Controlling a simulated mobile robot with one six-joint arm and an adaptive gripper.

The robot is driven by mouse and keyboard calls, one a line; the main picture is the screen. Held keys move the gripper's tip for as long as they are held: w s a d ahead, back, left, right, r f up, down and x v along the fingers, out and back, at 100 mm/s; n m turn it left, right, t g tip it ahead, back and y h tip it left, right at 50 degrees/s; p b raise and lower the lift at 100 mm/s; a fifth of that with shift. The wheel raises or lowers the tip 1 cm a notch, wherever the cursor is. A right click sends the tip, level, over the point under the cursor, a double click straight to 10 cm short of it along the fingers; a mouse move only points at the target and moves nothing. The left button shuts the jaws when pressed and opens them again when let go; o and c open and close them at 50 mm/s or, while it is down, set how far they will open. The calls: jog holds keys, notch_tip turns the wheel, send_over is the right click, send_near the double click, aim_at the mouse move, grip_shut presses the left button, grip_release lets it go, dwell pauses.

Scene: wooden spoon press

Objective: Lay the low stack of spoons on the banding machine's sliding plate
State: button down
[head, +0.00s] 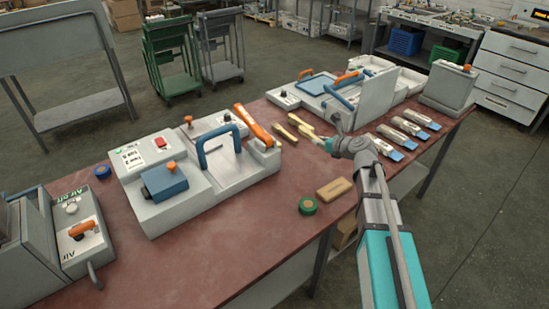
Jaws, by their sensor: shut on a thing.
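My gripper (329,144) is low over the red table, right of the middle machine. It is shut on a pale stack of spoons (306,130), whose end sticks out to the left; the fingers hide the rest. I cannot tell whether the stack touches the table. Another pale spoon stack (285,133) lies just left of it. The middle machine (165,200) has a blue arched handle and a flat grey plate (236,172). A second machine (318,88) with a blue plate and blue handles stands behind. I cannot tell for certain which is the banding machine.
Several banded spoon bundles (400,132) lie in a row to the right. An orange lever (255,126) rises between the middle machine and the spoons. The red table (240,235) is clear in front.

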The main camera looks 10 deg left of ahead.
jog(key=s, duration=0.2)
jog(key=s+a+f, duration=0.1)
jog(key=shift+s+n+y, duration=0.15)
jog(key=shift+n+y, duration=0.15)
jog(key=w+a+f+b, duration=0.2)
jog(key=w+f+b, duration=0.1)
jog(key=w, duration=0.1)
jog(key=w+a+f+b, duration=0.2)
jog(key=w+f+b, duration=0.1)
jog(key=w+a+f+b, duration=0.2)
jog(key=w+f+b, duration=0.1)
jog(key=w, duration=0.1)
jog(key=shift+w+a, duration=0.2)
jog(key=shift+w, duration=0.1)
dwell(0.3)
jog(key=shift+w+a+f+b, duration=0.25)
jog(key=shift+w+f+b, duration=0.2)
jog(key=shift+f+b, duration=0.45)
jog(key=shift+s+f+b, duration=0.1)
jog(key=shift+f+b, duration=1.05)
jog(key=shift+b, duration=0.2)
